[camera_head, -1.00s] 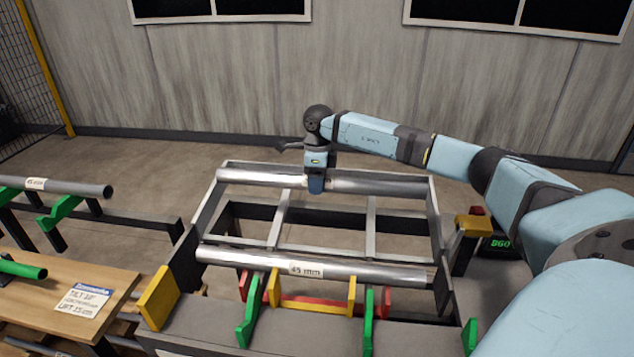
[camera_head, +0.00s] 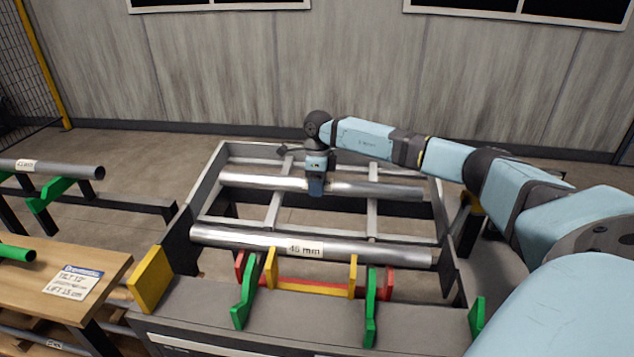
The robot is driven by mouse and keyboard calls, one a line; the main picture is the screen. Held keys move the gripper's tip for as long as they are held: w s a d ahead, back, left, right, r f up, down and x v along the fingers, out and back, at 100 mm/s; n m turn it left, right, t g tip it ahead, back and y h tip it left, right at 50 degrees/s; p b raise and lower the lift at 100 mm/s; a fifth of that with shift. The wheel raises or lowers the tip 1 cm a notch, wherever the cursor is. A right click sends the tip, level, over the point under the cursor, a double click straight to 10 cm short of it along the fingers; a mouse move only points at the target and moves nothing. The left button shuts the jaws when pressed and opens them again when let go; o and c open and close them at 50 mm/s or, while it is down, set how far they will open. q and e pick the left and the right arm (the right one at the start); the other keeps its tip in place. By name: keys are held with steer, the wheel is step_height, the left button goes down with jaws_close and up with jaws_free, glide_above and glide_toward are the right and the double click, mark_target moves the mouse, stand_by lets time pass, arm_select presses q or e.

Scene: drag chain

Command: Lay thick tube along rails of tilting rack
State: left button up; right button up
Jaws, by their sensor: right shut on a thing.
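My right gripper (camera_head: 316,190) is shut around the middle of a thick bare metal tube (camera_head: 385,191). The tube lies crosswise over the far half of the tilting rack (camera_head: 222,150), above its lengthwise rails (camera_head: 276,211). I cannot tell whether it touches the rails. A second thick tube (camera_head: 230,238), with a label that seems to read 45 mm, lies crosswise at the rack's near end, close to the green and yellow uprights. A clear gap separates the two tubes. My left gripper is not in view.
Green uprights (camera_head: 244,299) and a yellow block (camera_head: 150,279) stand at the near edge. On the left, another tube (camera_head: 70,170) rests on a green-bracketed stand, beside a wooden table (camera_head: 110,268) with a paper note. A wall closes the back.

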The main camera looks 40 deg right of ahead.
steer(key=shift+f, duration=0.1)
steer(key=o, duration=1.3)
step_height(320, 180, up, 14)
steer(key=w+d, duration=0.1)
steer(key=shift+d+p, duration=0.2)
steer(key=shift+p, duration=0.25)
